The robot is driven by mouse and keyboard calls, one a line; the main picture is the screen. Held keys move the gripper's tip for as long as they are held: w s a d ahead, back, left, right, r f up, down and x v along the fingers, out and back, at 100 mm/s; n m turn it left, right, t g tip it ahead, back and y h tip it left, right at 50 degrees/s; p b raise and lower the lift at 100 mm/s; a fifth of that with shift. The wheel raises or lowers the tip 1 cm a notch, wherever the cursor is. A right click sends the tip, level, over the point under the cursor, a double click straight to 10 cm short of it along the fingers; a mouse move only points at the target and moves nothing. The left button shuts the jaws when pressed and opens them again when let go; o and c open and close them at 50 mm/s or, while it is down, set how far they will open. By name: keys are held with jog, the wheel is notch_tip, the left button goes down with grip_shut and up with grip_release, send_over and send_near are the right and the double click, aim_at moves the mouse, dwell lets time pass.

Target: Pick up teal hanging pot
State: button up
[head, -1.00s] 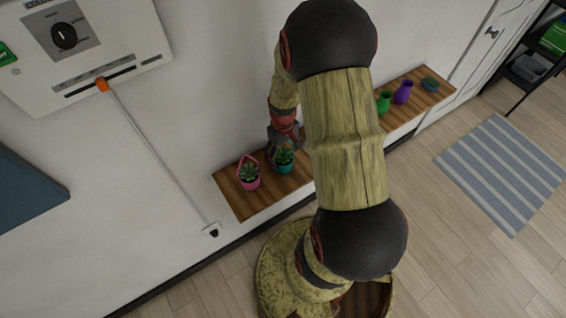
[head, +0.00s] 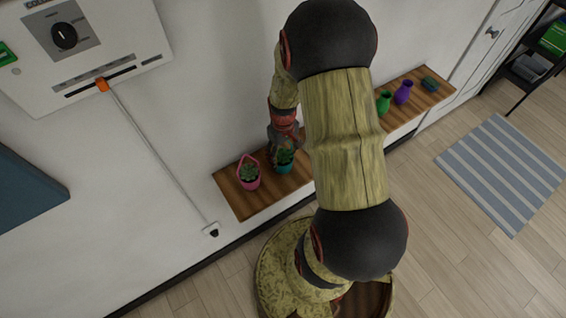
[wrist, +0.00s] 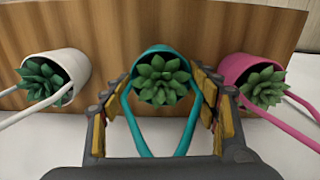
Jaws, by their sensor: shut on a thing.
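The teal hanging pot (head: 285,168) holds a green succulent and stands on the wooden wall shelf (head: 238,207). In the wrist view the teal pot (wrist: 150,53) is in the middle, and its teal handle loops down between the fingers. My gripper (wrist: 166,100) is shut on the teal pot's handle, with one finger on each side. In the head view my gripper (head: 275,150) is right at the teal pot, partly hiding it. I cannot see a gap between the pot and the shelf.
A pink hanging pot (head: 249,176) stands close to the teal one, and a white hanging pot (wrist: 62,75) is on its other side. Farther along the shelf are a green vase (head: 384,101), a purple vase (head: 403,92) and a small blue pot (head: 430,84).

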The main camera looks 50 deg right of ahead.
jog(key=shift+c, duration=0.9)
jog(key=shift+r, duration=0.55)
notch_tip(320, 180, up, 2)
jog(key=shift+s+d+r, duration=0.1)
jog(key=shift+d+r, duration=0.05)
jog(key=shift+r, duration=0.1)
jog(key=s+d+r, duration=0.1)
jog(key=s+r, duration=0.3)
jog(key=r, duration=0.1)
jog(key=shift+s+d+r+b, duration=0.2)
jog(key=shift+s+b, duration=0.05)
jog(key=shift+b, duration=0.1)
jog(key=s+r, duration=0.1)
jog(key=s, duration=0.2)
jog(key=s+d+r, duration=0.1)
jog(key=s, duration=0.2)
jog(key=s+d+r, duration=0.1)
jog(key=s+r, duration=0.1)
jog(key=shift+s+d+b, duration=0.2)
jog(key=shift+s+b, duration=0.15)
jog(key=shift+s, duration=0.05)
jog(key=shift+c, duration=0.2)
